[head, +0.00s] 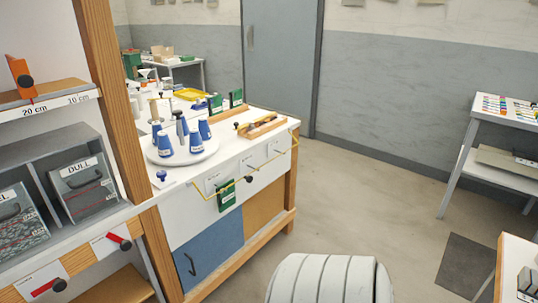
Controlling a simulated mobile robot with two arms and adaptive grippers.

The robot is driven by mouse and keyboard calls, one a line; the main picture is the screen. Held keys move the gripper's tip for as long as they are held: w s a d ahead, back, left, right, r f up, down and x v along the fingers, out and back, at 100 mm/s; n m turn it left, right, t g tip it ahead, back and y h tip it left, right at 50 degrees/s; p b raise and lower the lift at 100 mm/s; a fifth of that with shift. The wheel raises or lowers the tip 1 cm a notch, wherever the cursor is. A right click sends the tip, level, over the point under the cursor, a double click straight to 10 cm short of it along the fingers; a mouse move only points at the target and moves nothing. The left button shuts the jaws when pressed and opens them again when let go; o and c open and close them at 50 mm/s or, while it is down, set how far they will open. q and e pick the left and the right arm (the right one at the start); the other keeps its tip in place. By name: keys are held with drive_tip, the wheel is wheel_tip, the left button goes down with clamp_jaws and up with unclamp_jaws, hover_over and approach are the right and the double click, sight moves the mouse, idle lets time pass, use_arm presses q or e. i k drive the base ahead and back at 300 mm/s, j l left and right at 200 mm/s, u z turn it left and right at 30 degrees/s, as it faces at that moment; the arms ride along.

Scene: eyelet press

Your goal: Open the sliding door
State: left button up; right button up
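A blue panel (208,254) with a dark upright handle (190,264) near its left edge covers the left part of the workbench front, below the white counter. It looks like the sliding door. An orange-brown panel (264,207) fills the front to its right, and the two appear to meet edge to edge. I see no open gap there. A taller grey-blue door (282,60) stands in the back wall and looks closed. Neither of my grippers is in view.
Blue bottles (165,146) stand on a round white tray on the counter (236,148). A yellow wire with black knobs runs along its front edge. Open floor (365,200) lies between.

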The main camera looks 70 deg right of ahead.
sight(197, 258)
drive_tip(key=z, duration=1.7)
